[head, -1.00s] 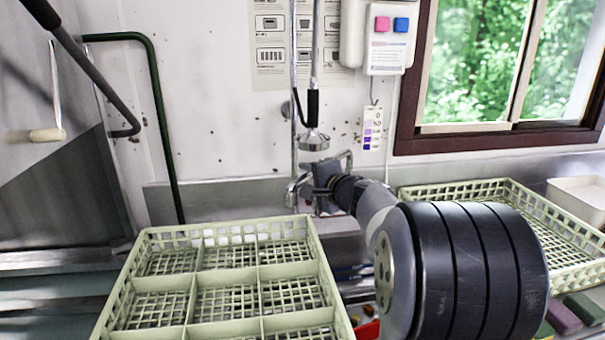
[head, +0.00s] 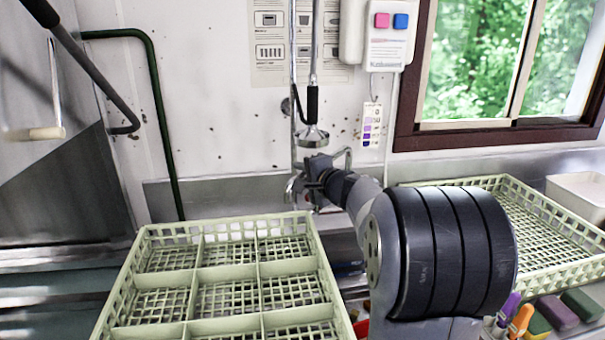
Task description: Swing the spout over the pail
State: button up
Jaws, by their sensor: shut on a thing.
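The chrome spout (head: 347,153) shows as a small bent tube at the tap on the back wall, below the hanging spray head. My gripper (head: 313,180) is at the tap and shut on metal there, which I take to be the spout. My own wrist and arm hide much of the tap and the jaws. I cannot make out a pail; the space below and behind my arm is hidden.
A pale green divided rack (head: 195,271) stands in front at left. Another green rack (head: 540,272) and a white tub (head: 578,197) are at right. The spray head (head: 313,137) hangs just above my gripper. Markers (head: 521,320) and sponges (head: 557,313) lie at lower right.

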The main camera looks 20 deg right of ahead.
grip_shut()
